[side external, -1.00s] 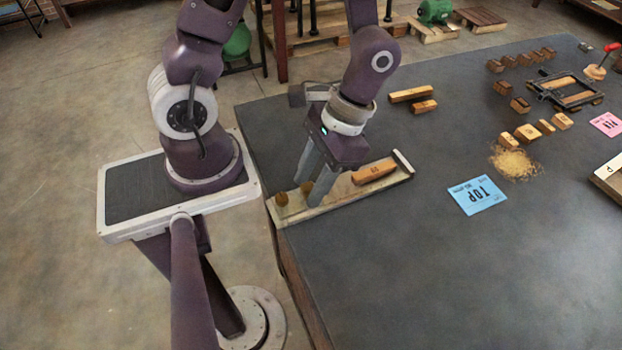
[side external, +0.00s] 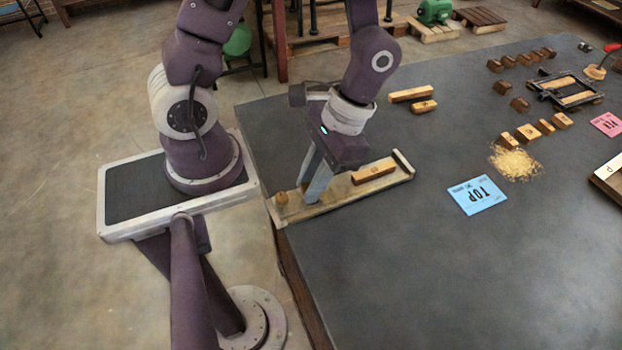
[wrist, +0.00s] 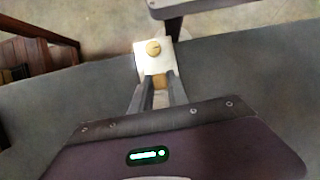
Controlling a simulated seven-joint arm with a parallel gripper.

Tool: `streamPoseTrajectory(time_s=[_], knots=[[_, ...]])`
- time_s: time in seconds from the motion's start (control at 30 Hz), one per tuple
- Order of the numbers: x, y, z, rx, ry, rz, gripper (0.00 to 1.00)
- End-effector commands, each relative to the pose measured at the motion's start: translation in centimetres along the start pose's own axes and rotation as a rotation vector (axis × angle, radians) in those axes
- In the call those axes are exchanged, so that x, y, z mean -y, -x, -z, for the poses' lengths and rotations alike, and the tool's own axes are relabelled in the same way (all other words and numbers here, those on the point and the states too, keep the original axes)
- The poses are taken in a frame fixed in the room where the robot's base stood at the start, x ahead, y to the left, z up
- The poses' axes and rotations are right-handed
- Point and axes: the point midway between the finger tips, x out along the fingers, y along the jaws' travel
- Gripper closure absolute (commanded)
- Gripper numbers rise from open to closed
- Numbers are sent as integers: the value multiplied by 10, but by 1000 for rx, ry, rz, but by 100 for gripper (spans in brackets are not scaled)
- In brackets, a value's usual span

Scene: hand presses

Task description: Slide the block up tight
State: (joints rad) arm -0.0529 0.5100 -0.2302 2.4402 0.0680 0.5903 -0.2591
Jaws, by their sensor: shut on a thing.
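A long shallow tray (side external: 340,198) lies along the bench's near left edge, with a raised dark end at its right. A long orange-brown wooden block (side external: 374,171) lies in its right part, apart from my gripper. My gripper (side external: 309,193) points down over the left part of the tray, its fingers shut on a small wooden block (side external: 303,188) that they mostly hide. The wrist view shows a bit of this small block (wrist: 158,86) between the fingertips. A round wooden knob (side external: 281,198) stands at the tray's left end; it also shows in the wrist view (wrist: 153,47).
Two loose wooden blocks (side external: 410,94) lie behind the tray. A blue card marked TOP (side external: 477,195) lies to the right, with a crumbly tan pile (side external: 515,163) and several more blocks beyond. The bench in front of the card is clear.

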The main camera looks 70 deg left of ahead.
Motion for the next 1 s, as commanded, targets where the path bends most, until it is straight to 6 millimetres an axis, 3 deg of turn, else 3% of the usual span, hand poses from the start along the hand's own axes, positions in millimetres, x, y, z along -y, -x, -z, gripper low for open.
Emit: streamPoseTrajectory(time_s=[0.6, 0.87, 1.0], knots=[[0, 0, 1, -1, 0, 0, 100], [0, 14, 36, -3, 1, -1, 100], [0, 17, 42, 0, 0, -1, 100]])
